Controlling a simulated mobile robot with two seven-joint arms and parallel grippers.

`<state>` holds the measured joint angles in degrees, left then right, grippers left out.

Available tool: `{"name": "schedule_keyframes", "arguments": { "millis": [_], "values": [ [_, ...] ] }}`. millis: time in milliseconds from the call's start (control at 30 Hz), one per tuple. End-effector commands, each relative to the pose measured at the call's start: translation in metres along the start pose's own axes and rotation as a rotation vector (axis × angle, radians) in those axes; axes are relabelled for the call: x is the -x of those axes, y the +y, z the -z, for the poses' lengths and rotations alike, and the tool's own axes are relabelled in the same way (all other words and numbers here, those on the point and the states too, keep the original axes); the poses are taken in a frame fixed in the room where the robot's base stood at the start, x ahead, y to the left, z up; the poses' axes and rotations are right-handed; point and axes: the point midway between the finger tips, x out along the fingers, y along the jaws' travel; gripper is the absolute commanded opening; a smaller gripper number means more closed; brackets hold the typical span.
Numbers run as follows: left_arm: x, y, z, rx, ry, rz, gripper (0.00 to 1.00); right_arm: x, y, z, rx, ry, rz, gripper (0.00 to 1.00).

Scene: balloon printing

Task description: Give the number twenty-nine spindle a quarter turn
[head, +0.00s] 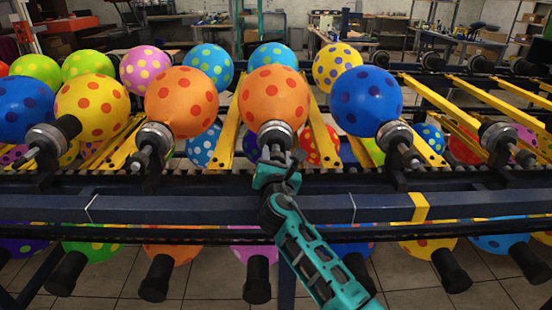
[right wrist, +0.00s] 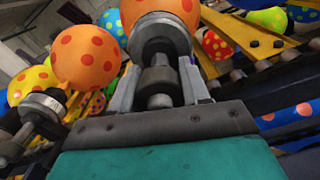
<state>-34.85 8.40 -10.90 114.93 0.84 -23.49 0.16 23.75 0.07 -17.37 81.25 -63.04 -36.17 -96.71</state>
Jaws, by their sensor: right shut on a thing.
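An orange balloon with darker dots (head: 273,100) sits on a spindle (head: 275,130) with a silver collar, in the middle of the rack in the head view. My right gripper (head: 275,158) is at the near end of this spindle. In the right wrist view, the fingers of my right gripper (right wrist: 159,88) stand on both sides of the spindle's dark and metal shaft (right wrist: 159,80) and are shut on it. The same balloon (right wrist: 160,10) shows above the silver collar. My left gripper is out of view.
Another orange spotted balloon (head: 185,101) on its spindle (head: 154,140) is to the left, and a blue one (head: 366,100) to the right. An empty spindle (head: 496,140) stands farther right. A dark blue rail (head: 180,208) crosses in front, with more balloons below.

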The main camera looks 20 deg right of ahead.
Motion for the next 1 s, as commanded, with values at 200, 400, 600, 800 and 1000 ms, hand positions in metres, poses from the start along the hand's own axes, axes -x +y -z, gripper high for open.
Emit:
{"name": "schedule_keyframes", "arguments": {
  "millis": [200, 400, 600, 800, 1000],
  "values": [
    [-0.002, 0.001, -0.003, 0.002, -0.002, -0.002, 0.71, 0.000, 0.000, 0.001, -0.175, 0.001, 0.000, 0.16],
    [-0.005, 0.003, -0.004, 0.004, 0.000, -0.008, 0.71, 0.000, 0.000, 0.002, -0.366, 0.001, -0.001, 0.16],
    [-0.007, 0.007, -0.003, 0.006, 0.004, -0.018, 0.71, 0.000, -0.001, 0.002, -0.558, 0.001, 0.000, 0.16],
    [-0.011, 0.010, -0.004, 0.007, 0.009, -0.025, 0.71, 0.000, -0.001, 0.002, -0.747, 0.000, 0.000, 0.16],
    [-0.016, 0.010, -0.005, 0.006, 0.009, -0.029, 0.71, 0.000, -0.001, 0.003, -0.938, 0.001, 0.001, 0.16]
  ]
}}
